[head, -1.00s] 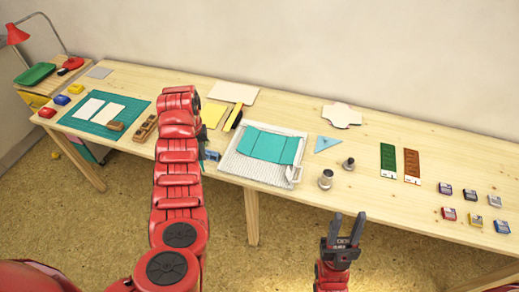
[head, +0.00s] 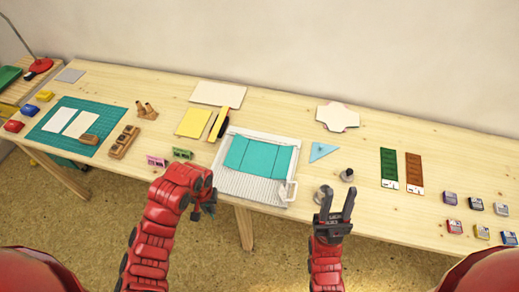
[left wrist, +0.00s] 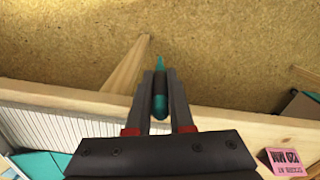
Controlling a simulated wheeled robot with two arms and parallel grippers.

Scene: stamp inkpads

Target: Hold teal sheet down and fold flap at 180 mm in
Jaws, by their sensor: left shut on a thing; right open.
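The teal sheet (head: 262,157) lies on a white ribbed scoring board (head: 262,194), with fold lines across it. It also shows at the lower left of the left wrist view (left wrist: 38,165). My left gripper (head: 209,206) is by the table's front edge, left of the board and apart from the sheet. In the left wrist view (left wrist: 160,85) it is shut on a slim teal pointed tool (left wrist: 160,104). A white handled piece (head: 289,191) sits at the board's front right corner.
A blue triangle (head: 322,150) and metal cylinders (head: 347,175) are to the right.

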